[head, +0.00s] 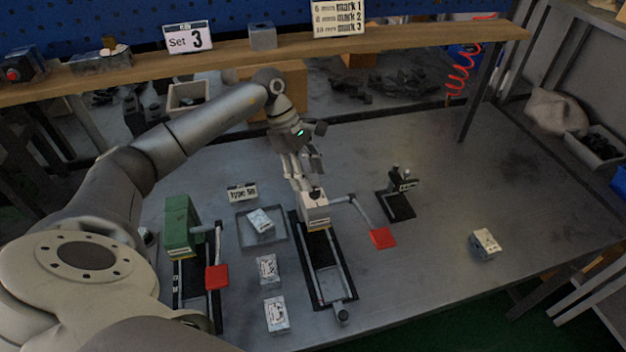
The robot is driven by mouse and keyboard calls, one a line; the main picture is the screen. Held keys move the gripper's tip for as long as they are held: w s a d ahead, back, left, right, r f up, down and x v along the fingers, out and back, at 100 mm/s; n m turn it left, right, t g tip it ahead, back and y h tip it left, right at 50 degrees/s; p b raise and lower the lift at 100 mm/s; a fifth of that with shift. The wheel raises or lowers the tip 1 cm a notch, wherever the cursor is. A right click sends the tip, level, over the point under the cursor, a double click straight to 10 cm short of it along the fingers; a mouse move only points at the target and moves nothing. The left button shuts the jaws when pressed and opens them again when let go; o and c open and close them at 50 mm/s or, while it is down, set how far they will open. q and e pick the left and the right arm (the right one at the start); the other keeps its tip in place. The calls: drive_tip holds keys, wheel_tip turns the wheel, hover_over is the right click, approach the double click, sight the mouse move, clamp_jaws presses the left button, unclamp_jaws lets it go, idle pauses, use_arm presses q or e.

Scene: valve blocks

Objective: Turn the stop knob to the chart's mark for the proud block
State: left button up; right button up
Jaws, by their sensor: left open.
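A chart card (337,18) on the shelf pairs 6 mm, 8 mm and 10 mm with mark 1, mark 2 and mark 3. A small knob (342,315) sits at the front end of a dark rail fixture (322,278); its marks are too small to read. My left gripper (302,186) is open, pointing down just above or at the fixture's pale head (315,212); I cannot tell whether they touch. Pale blocks with printed tops lie in a shallow tray (260,221), on the table (268,269), lower down (276,314) and at right (485,243). Which is proud cannot be told.
A green press (181,226) with a red lever pad (217,278) stands left. Another red pad (382,238) extends from the rail fixture. A black stand (396,197) is right of it. A "Set 3" sign (187,38) is on the shelf. The right table is mostly clear.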

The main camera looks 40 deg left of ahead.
sight(315, 190)
use_arm(q)
drive_tip(key=p+x, duration=0.1)
drive_tip(key=x, duration=0.1)
drive_tip(key=shift+w+f, duration=0.15)
drive_tip(key=shift+f, duration=0.2)
drive_tip(key=shift+d+f, duration=0.3)
drive_tip(key=shift+f, duration=0.35)
drive_tip(key=shift+d, duration=0.1)
drive_tip(key=shift+f, duration=0.1)
drive_tip(key=shift+c, duration=1.7)
drive_tip(key=c, duration=0.5)
drive_tip(key=shift+c, duration=0.9)
use_arm(e)
drive_tip(key=shift+w+a+r, duration=0.25)
drive_tip(key=shift+w+r, duration=0.2)
drive_tip(key=shift+w+a+r, duration=0.2)
drive_tip(key=shift+w+r, duration=0.2)
drive_tip(key=shift+w, duration=0.05)
